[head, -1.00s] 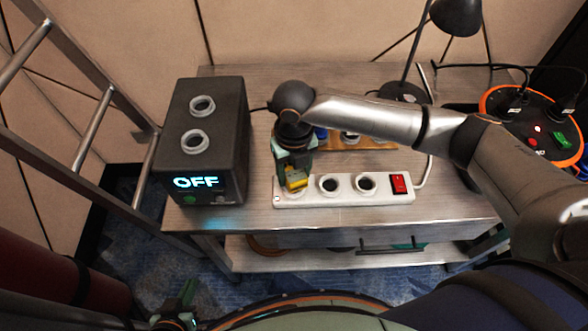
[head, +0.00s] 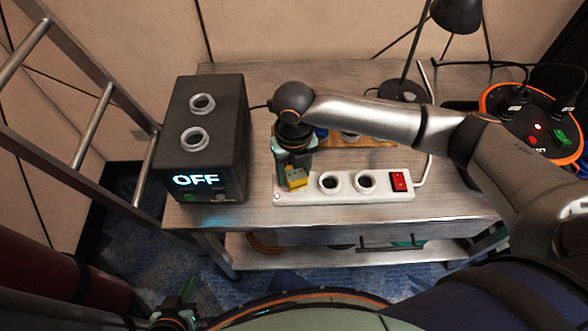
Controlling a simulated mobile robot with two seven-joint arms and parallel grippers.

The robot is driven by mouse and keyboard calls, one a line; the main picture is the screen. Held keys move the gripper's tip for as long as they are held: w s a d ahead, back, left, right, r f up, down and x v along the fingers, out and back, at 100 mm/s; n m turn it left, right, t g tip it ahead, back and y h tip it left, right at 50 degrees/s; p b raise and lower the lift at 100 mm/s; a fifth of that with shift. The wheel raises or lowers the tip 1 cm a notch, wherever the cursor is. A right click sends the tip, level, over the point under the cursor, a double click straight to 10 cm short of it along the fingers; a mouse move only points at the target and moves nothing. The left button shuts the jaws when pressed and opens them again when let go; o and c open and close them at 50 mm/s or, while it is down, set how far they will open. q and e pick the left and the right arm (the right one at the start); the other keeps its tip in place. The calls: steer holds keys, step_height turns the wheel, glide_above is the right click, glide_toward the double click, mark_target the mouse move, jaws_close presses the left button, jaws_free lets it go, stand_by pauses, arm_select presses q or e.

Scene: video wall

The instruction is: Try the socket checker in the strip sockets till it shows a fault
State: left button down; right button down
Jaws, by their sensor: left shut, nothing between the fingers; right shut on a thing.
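The white strip (head: 344,198) lies along the table's front edge. Its middle socket (head: 329,183) and right socket (head: 365,182) are empty, and its red switch (head: 399,181) is at the right end. My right gripper (head: 294,168) points down over the strip's left end, shut on the yellow socket checker (head: 296,180). The checker is at the leftmost socket, which it and the gripper hide. I cannot tell whether it is fully seated, and no fault light is readable. My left gripper (head: 184,299) is low at the bottom left, shut and empty, away from the table.
A black box (head: 208,130) with two round sockets on top and a lit "OFF" display stands left of the strip. A wooden board (head: 372,141) with sockets lies behind it. A lamp (head: 405,88) and a round orange-rimmed unit (head: 537,128) are at right. A ladder (head: 85,130) stands left.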

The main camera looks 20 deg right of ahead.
mark_target(294, 171)
steer(key=shift+f, duration=0.65)
jaws_free()
stand_by(0.5)
steer(key=shift+r, duration=0.1)
step_height(294, 171, up, 4)
steer(key=p, duration=0.4)
steer(key=shift+r+p, duration=0.1)
steer(key=shift+p, duration=0.3)
steer(key=shift+r+p, duration=0.8)
steer(key=shift+r, duration=0.05)
